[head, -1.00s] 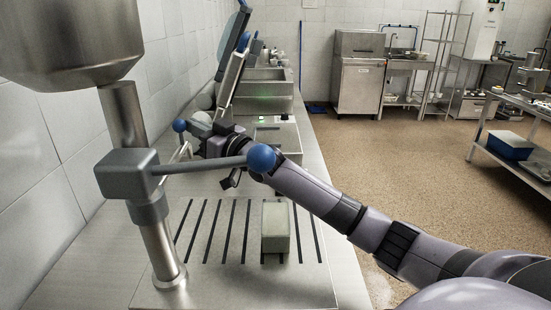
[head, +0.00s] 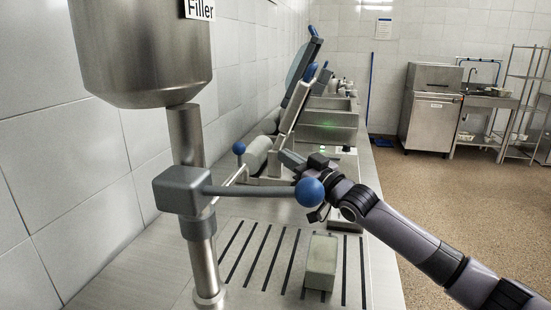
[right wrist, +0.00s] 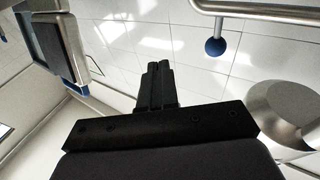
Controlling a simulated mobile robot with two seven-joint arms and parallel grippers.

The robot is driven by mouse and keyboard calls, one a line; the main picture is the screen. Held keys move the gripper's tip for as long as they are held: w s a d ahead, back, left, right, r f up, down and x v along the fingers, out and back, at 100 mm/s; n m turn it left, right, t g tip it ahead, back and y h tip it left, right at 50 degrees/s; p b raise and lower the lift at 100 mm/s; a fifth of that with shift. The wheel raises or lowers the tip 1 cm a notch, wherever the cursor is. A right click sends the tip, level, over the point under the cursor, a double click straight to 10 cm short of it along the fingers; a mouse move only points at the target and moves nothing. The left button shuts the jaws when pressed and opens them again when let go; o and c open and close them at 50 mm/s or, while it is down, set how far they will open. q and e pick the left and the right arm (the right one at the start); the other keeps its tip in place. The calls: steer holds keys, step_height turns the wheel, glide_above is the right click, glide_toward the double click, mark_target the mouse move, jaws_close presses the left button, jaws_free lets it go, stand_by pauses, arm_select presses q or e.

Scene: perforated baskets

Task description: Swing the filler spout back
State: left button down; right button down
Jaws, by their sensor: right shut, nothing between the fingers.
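The filler has a steel hopper (head: 145,55) on a post (head: 200,262), with a grey block (head: 183,190) partway up. A grey bar (head: 255,190) runs right from the block to a blue ball (head: 309,192). A bent thin rod behind it ends in a second blue ball (head: 239,148). My right gripper (head: 288,159) is behind and above the bar's ball in the head view, partly hidden. In the right wrist view its fingers (right wrist: 156,85) are together and empty, apart from a blue knob (right wrist: 215,46) on a metal bar. My left gripper is out of view.
A pale block (head: 321,262) stands on the slotted counter plate below the bar. A slicer-like machine (head: 296,90) and a steel basin (head: 325,125) stand farther back. A tiled wall borders the left. Open floor (head: 440,190) lies right of the counter.

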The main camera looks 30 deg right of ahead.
steer(key=s+d+f+b, duration=0.1)
steer(key=s+d, duration=0.1)
steer(key=d, duration=0.3)
steer(key=shift+s, duration=0.4)
steer(key=shift+s+f, duration=0.1)
